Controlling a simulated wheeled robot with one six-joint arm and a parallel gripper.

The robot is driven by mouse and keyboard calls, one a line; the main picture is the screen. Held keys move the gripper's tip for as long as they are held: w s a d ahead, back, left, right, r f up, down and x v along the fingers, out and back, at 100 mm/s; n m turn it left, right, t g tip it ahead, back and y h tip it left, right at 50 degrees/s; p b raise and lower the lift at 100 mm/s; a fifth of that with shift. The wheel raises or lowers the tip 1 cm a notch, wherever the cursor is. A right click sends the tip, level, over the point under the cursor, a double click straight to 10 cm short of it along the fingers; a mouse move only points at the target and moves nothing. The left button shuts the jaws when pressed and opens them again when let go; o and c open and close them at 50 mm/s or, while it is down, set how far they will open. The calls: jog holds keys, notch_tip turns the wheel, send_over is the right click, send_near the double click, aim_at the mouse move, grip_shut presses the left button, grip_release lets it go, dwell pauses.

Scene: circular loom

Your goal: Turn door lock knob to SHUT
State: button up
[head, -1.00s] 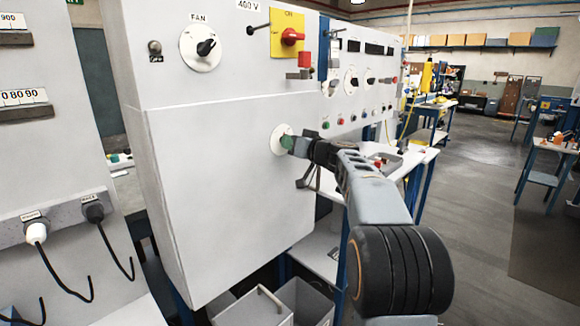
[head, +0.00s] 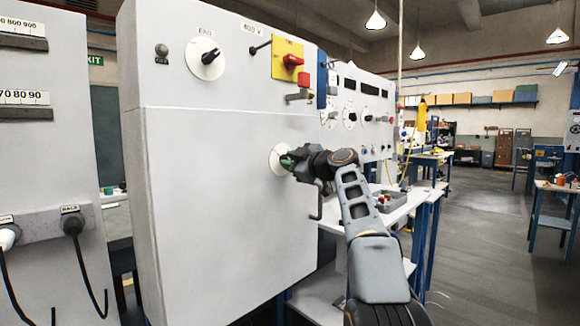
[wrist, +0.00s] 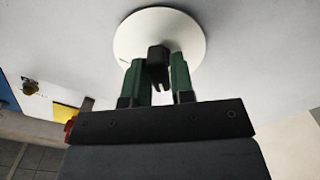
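A black knob (wrist: 157,62) stands on a white round dial (wrist: 160,28) in the wrist view. The dial also shows on the grey panel in the head view (head: 277,157), partly hidden by my gripper. My gripper (wrist: 157,84) has its green fingers on either side of the knob, close against its flanks, and looks shut on it. In the head view my gripper (head: 289,160) reaches the dial from the right. No lettering on the dial is legible, so I cannot read which position the knob points to.
Above on the panel are a FAN knob (head: 207,58), a yellow plate with a red switch (head: 290,61) and a small lever. A white bench (head: 400,205) stands behind my arm at right. Open floor (head: 480,220) lies to the right.

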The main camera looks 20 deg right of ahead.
jog(key=o, duration=0.3)
jog(key=b+v, duration=0.4)
jog(key=v, duration=0.3)
dwell(0.4)
